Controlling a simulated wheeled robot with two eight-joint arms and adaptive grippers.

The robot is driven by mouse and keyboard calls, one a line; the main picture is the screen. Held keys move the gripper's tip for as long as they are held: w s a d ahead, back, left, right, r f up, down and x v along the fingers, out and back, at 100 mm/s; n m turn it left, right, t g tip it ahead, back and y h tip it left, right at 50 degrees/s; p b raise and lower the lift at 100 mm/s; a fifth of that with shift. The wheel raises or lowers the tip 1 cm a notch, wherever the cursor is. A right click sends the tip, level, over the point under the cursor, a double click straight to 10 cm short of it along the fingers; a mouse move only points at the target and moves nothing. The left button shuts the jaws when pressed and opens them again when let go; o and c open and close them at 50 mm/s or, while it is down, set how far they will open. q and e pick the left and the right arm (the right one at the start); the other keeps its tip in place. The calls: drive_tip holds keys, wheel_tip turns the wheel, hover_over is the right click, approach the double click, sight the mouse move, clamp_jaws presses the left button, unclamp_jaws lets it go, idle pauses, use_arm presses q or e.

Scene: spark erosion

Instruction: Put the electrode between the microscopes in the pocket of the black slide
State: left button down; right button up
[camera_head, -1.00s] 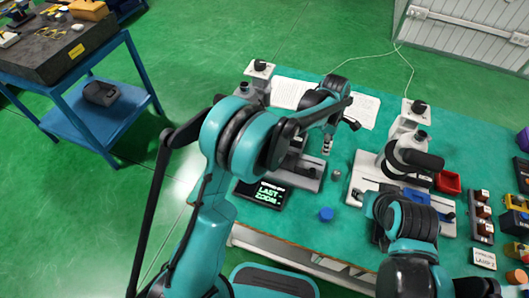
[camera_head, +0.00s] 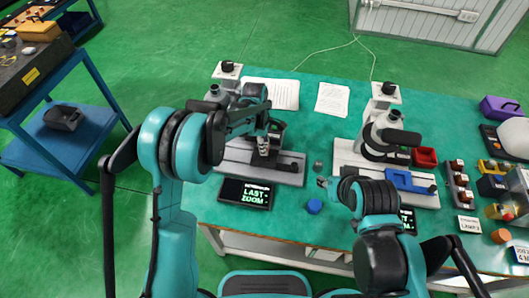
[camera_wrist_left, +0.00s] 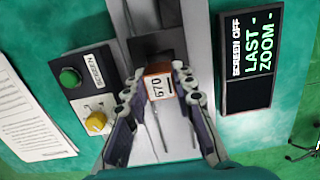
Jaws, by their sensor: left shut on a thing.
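My left gripper (camera_head: 264,146) is shut on the electrode, a small block marked 670 with a copper-coloured edge; the electrode (camera_wrist_left: 158,84) shows between the fingertips in the left wrist view. The gripper is over the stage of the left microscope (camera_head: 226,95). A black slide (camera_wrist_left: 150,46) lies on the grey base just beyond the electrode in the left wrist view; its pocket is hidden or too dark to make out. Whether the electrode touches the slide I cannot tell. The right microscope (camera_head: 378,135) stands apart. My right gripper (camera_head: 322,183) barely shows near my right arm.
A small grey piece (camera_head: 319,166) and a blue knob (camera_head: 314,207) stand between the microscopes. A screen (camera_head: 244,193) lies before the left base. A red tray (camera_head: 425,157) and several holders fill the right side.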

use_arm(q)
wheel_tip(320, 180, down, 4)
drive_tip(key=shift+r+b, duration=0.15)
drive_tip(key=shift+b, duration=0.4)
drive_tip(key=c, duration=1.3)
unclamp_jaws()
drive_tip(key=shift+o, duration=0.2)
